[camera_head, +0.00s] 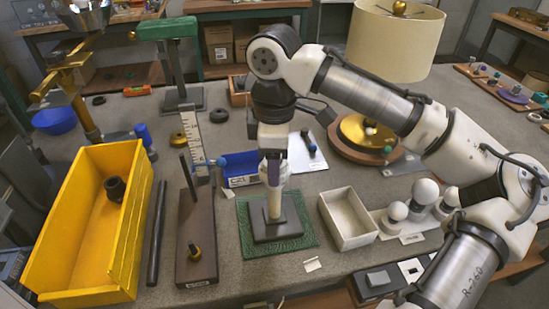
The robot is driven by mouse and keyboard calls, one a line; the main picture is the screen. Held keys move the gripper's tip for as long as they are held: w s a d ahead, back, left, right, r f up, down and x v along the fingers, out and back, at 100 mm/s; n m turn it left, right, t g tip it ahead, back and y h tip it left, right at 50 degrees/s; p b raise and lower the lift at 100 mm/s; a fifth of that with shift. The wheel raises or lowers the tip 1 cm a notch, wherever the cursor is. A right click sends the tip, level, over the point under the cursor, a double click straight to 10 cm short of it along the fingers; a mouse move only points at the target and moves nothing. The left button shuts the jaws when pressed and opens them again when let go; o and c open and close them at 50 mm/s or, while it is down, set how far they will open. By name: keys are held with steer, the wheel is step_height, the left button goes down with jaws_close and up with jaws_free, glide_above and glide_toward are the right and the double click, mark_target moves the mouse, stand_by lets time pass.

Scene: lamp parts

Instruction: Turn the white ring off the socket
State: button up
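My gripper (272,168) points straight down over a pale upright post (273,207). The post stands on a dark square base (277,220) on a green mat (303,240). The gripper's fingers are at the top of the post, with a purple patch and some white showing there. I cannot tell the white ring or the socket apart from the fingers at this size. Whether the fingers are closed on anything is not clear. A black, socket-like part (115,188) lies in the yellow bin (72,285).
A white open box (348,218) stands right of the mat, with white bulbs (426,190) beyond it. A dark board with a peg (195,235) and a black rod (157,235) lie left. A blue bin (240,181) sits close behind the gripper. A lampshade (395,40) stands at the back.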

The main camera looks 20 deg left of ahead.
steer(key=c, duration=0.5)
steer(key=shift+r+n+p, duration=0.15)
steer(key=shift+n+p, duration=0.5)
steer(key=shift+n, duration=0.05)
steer(key=shift+c, duration=0.2)
steer(key=n+p, duration=0.2)
steer(key=n, duration=0.2)
steer(key=shift+n, duration=0.7)
steer(key=shift+p, duration=0.35)
steer(key=shift+n, duration=0.6)
steer(key=n+p, duration=0.1)
steer(key=n, duration=0.2)
steer(key=shift+r+p, duration=0.1)
steer(key=shift+p, duration=0.3)
steer(key=shift+n, duration=1.4)
